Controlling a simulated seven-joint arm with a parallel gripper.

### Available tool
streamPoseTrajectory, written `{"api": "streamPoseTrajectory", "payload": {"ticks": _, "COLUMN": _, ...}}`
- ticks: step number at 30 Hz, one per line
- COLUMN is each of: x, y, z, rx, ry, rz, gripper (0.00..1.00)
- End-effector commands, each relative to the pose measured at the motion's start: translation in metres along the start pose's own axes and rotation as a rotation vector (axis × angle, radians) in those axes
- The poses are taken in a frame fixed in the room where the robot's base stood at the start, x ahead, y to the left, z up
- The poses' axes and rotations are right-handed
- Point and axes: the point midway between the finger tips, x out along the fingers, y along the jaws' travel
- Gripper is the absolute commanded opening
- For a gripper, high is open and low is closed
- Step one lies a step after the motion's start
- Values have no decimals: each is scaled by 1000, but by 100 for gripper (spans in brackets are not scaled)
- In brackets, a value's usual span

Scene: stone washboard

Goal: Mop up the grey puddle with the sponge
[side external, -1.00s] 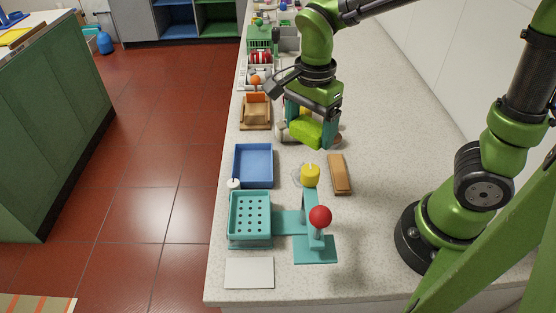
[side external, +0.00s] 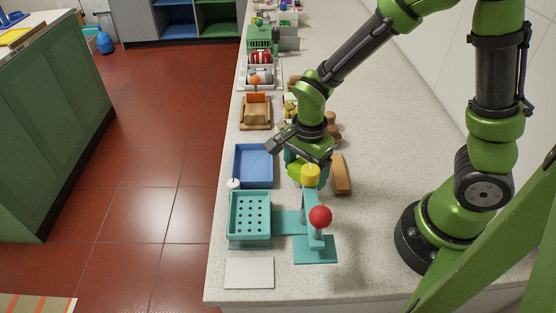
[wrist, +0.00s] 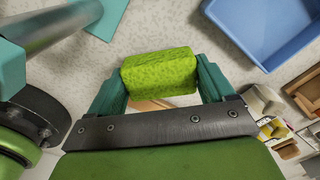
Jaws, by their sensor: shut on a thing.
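The sponge is a bright lime-green block. It shows in the wrist view (wrist: 160,75) and partly in the side view (side external: 294,172). My gripper (wrist: 158,82) is shut on it, a teal finger at each end. I cannot tell whether the sponge touches the counter. I cannot make out the grey puddle now; my gripper and the sponge cover that area in the side view.
The blue tray (side external: 236,165) and perforated teal basket (side external: 233,220) lie left. A wooden block (side external: 342,178) lies right. The counter's front right (side external: 370,245) is clear.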

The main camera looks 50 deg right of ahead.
Motion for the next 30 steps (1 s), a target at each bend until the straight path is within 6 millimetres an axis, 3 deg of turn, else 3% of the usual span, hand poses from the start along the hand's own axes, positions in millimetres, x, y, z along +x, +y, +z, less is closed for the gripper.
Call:
{"api": "streamPoseTrajectory", "payload": {"ticks": 11, "x": 36, "y": 1, "z": -1, "rx": 2, "ry": 1, "rz": 4, "gripper": 58}}
{"api": "streamPoseTrajectory", "payload": {"ticks": 30, "x": 33, "y": -42, "z": -43, "rx": 2, "ry": 1, "rz": 0, "gripper": 58}}
